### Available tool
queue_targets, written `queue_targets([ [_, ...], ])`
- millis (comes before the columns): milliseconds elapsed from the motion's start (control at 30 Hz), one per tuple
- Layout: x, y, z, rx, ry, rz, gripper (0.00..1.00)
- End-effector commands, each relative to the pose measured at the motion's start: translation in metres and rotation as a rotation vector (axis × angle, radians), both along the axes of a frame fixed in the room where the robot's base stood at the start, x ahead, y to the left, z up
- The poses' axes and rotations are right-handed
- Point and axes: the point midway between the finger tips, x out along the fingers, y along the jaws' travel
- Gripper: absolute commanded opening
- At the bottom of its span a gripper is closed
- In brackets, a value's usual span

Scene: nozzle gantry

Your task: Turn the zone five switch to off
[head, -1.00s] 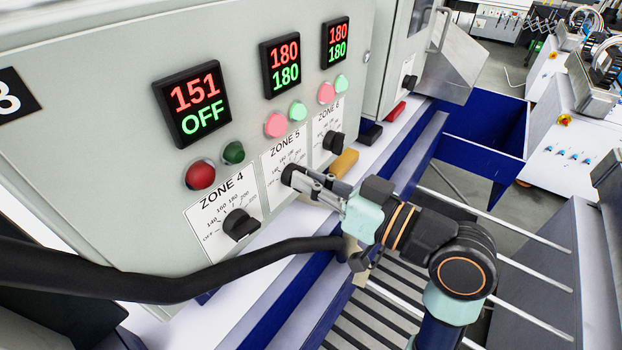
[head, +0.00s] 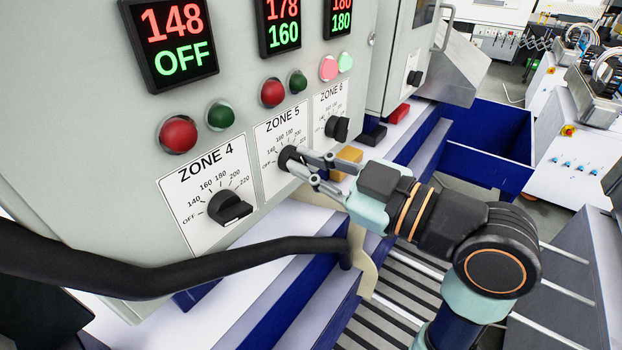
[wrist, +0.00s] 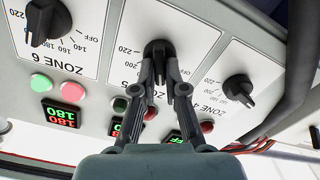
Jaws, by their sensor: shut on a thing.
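The zone five switch (head: 288,158) is a black rotary knob on a white label plate on the grey cabinet. In the wrist view the knob (wrist: 158,50) is between my fingertips. My gripper (head: 308,166) is shut on it, and its fingers cover part of the knob and scale. The zone five display (head: 283,24) reads 178 in red over 160 in green. Below it the red lamp (head: 272,93) and green lamp (head: 297,82) both look dark. Which mark the knob points to is hard to see behind the fingers.
The zone four knob (head: 230,207) is to the left, with its display (head: 170,42) showing 148 and OFF. The zone six knob (head: 337,128) is close on the right. A black hose (head: 150,270) crosses below. A yellow block (head: 347,160) lies on the ledge behind my gripper.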

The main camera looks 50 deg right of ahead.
Motion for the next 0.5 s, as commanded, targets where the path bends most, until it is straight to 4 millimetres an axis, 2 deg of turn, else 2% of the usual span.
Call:
queue_targets([
  [33, 0.0000, 0.0005, -0.0052, -0.043, -0.004, 0.000, 0.00],
  [500, -0.0002, 0.0022, -0.0061, -0.485, -0.041, -0.001, 0.00],
])
